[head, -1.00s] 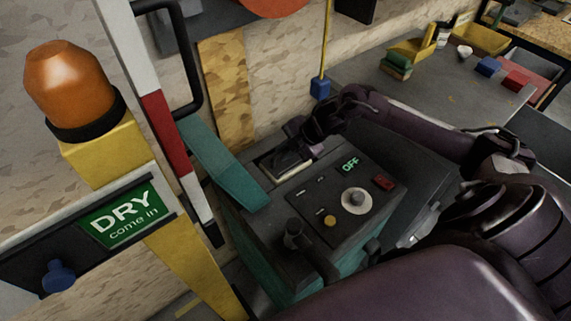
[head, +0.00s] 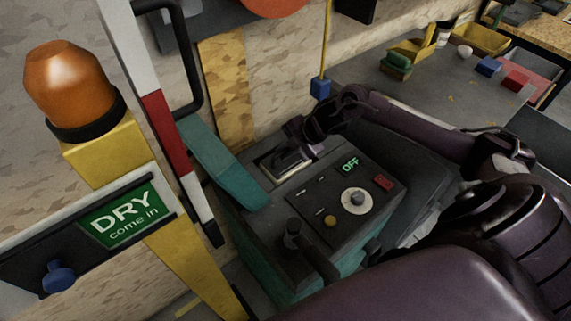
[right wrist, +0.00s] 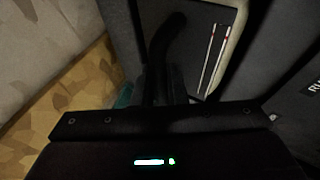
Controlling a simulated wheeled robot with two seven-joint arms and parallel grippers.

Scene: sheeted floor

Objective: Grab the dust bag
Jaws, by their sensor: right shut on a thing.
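A dark grey and teal machine (head: 305,235) stands in the middle of the head view, with its teal lid (head: 222,165) raised on the left. A pale piece, seemingly the dust bag (head: 285,162), shows in the rectangular opening at the machine's top. My right gripper (head: 302,143) reaches in from the right and is shut at this opening, on what looks like the bag's edge. In the right wrist view the closed fingers (right wrist: 166,88) are dark, and the contact is hard to make out. Most of the bag is hidden. My left gripper is not in view.
The panel has a green OFF display (head: 350,165), a pale knob (head: 356,200) and a red button (head: 383,182). A yellow post (head: 190,265) with an orange lamp (head: 68,85) stands left. A grey worktop (head: 440,90) with small bins lies behind right.

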